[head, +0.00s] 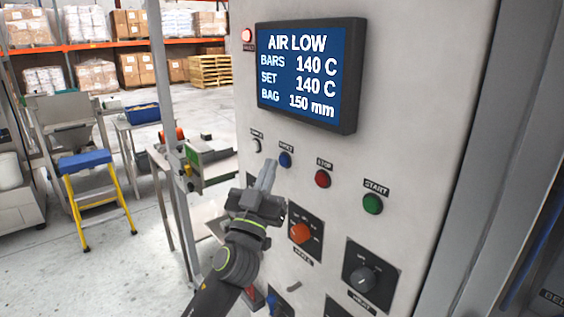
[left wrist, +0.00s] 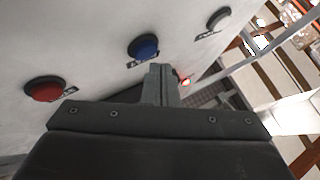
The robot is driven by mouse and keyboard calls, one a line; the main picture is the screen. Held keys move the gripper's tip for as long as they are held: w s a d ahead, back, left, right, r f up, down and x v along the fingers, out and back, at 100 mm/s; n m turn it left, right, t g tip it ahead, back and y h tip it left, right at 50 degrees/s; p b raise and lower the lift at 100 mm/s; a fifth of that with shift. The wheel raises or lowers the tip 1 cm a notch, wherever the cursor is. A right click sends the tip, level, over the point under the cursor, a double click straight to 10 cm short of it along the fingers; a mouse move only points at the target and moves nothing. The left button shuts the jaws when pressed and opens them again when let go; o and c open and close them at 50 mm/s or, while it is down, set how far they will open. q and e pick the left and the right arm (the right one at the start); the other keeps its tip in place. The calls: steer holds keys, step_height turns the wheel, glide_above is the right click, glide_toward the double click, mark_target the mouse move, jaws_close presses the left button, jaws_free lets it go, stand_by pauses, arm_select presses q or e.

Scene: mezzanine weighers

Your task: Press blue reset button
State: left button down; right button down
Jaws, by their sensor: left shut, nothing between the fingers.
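The blue reset button (head: 285,159) sits on the pale upright machine panel (head: 420,110), under a small label and below the screen. It also shows in the left wrist view (left wrist: 143,47), just beyond my fingertips. My left gripper (head: 268,165) is shut and empty, its fingertips pointing up just left of the blue button in the head view. In the left wrist view the gripper (left wrist: 160,72) lies just below the button. I cannot tell whether the fingertips touch the panel; they appear apart from the button. My right gripper is out of view.
A white button (head: 257,145), red stop button (head: 322,179) and green start button (head: 373,204) share the row. An orange knob (head: 300,232) and black knob (head: 362,278) are below. The screen (head: 310,72) reads AIR LOW. A yellow step stool (head: 93,200) stands left.

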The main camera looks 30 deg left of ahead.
arm_select(q)
steer(key=shift+w+d, duration=0.15)
steer(key=shift+w, duration=0.2)
steer(key=shift+w+d+b, duration=0.15)
steer(key=shift+w+b, duration=0.15)
steer(key=shift+w, duration=0.05)
stand_by(0.6)
steer(key=shift+s, duration=0.1)
steer(key=shift+s+a, duration=0.3)
steer(key=shift+s, duration=0.4)
steer(key=shift+s+a+b, duration=0.25)
steer(key=shift+s+a, duration=0.1)
steer(key=shift+s, duration=0.4)
steer(key=shift+s+a+b, duration=0.2)
steer(key=shift+s+a, duration=0.1)
steer(key=shift+s, duration=0.5)
steer(key=shift+s+a+b, duration=0.25)
steer(key=shift+s+a, duration=0.1)
steer(key=shift+s, duration=0.4)
